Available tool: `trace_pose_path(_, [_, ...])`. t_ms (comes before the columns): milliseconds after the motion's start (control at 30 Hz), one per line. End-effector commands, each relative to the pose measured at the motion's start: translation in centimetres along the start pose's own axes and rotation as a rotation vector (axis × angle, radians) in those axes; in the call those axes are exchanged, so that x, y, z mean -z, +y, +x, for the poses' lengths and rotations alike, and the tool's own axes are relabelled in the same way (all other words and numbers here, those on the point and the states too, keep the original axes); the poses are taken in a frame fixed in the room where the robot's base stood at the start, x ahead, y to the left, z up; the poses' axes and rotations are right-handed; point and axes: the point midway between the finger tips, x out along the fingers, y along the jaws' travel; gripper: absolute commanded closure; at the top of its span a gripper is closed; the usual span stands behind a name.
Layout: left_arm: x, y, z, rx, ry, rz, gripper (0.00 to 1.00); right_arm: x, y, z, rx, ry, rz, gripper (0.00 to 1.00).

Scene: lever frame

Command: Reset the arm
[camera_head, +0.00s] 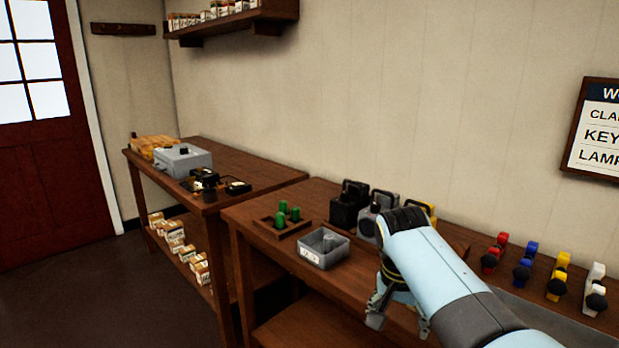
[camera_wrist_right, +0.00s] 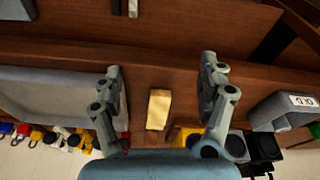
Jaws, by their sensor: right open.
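My right arm (camera_head: 438,270) reaches in from the lower right over the front bench. Its right gripper (camera_head: 398,322) points down near the bench's front edge. In the right wrist view the right gripper (camera_wrist_right: 160,72) has its two fingers wide apart and nothing between the tips. A pale tan block (camera_wrist_right: 158,109) lies on the brown bench top below, seen between the fingers and apart from them. The arm hides part of the bench in the head view. My left gripper is not in view.
A small grey labelled bin (camera_head: 323,249) stands left of my gripper, behind it a wooden tray (camera_head: 283,228) with green pieces. Dark and grey boxes (camera_head: 350,205) stand at the wall. Red, blue, yellow and white levers (camera_head: 527,262) line the right. A grey tray (camera_wrist_right: 55,92) shows in the wrist view.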

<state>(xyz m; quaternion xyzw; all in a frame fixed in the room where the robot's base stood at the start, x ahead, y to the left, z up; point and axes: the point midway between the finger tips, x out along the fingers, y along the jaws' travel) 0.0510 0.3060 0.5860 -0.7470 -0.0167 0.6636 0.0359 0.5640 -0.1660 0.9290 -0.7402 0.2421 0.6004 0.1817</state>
Motion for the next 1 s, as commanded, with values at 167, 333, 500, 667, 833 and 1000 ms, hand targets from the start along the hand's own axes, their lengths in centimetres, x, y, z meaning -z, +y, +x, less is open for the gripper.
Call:
trace_pose_path(167, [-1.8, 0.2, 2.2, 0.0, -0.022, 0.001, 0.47, -5.0, 3.5, 9.3, 0.006, -0.029, -0.101, 0.25])
trace_pose_path(333, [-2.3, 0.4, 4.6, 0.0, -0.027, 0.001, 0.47, -12.1, 8.8, 19.3, 0.025, -0.057, -0.223, 0.25])
trace_pose_path(500, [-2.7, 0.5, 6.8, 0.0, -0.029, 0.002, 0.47, -19.9, 15.2, 27.6, 0.043, -0.08, -0.334, 0.25])
trace_pose_path(667, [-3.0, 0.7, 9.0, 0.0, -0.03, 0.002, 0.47, -27.9, 22.5, 33.8, 0.052, -0.097, -0.429, 0.25])
trace_pose_path(833, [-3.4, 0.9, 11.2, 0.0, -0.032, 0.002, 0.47, -36.2, 30.9, 38.2, 0.054, -0.105, -0.525, 0.25])
trace_pose_path(1000, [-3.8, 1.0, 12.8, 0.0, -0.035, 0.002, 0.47, -42.4, 37.8, 40.0, 0.047, -0.105, -0.6, 0.25])
